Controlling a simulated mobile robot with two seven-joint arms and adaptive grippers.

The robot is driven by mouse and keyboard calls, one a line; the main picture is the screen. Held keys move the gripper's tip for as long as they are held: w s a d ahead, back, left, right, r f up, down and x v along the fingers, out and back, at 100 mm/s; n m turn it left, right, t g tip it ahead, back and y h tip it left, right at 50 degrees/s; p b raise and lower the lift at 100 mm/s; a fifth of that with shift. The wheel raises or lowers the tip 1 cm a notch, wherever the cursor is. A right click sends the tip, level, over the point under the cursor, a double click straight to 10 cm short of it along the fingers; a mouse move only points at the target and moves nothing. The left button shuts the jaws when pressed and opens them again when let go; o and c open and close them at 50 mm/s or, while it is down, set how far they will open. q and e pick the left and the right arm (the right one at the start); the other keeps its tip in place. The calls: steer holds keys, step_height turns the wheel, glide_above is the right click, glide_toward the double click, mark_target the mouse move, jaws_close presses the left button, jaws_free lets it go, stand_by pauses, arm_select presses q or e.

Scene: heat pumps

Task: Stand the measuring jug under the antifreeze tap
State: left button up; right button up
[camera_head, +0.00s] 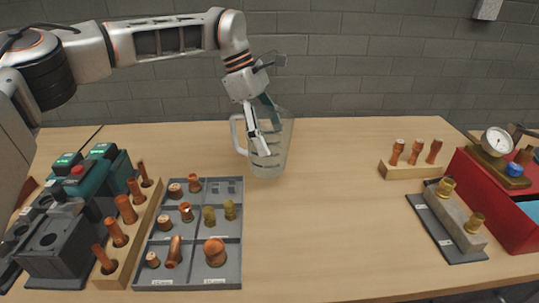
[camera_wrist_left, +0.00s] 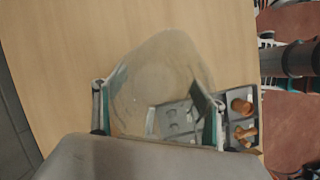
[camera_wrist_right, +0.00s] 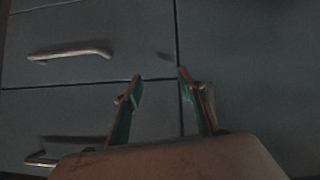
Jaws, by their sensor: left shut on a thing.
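The clear measuring jug (camera_head: 279,151) is upright at the middle back of the wooden table, its handle to the left. My left gripper (camera_head: 263,130) is shut on the jug from above. In the left wrist view the jug (camera_wrist_left: 155,72) spans the space between the fingers of my left gripper (camera_wrist_left: 158,97). I cannot tell whether the jug's base touches the table. My right gripper (camera_wrist_right: 159,82) shows only in the right wrist view, with its fingers apart and nothing between them. I see no antifreeze tap in these views.
A grey compartment tray (camera_head: 190,284) of copper and brass fittings lies in front of the jug. A wooden rack (camera_head: 148,222) and green-grey machines are at left. A peg block (camera_head: 405,172), a valve stand (camera_head: 450,240) and a red box (camera_head: 490,205) are at right. The table's middle is clear.

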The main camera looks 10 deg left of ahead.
arm_select(q)
steer(key=shift+f, duration=2.9)
steer(key=shift+f, duration=0.1)
steer(key=o, duration=1.2)
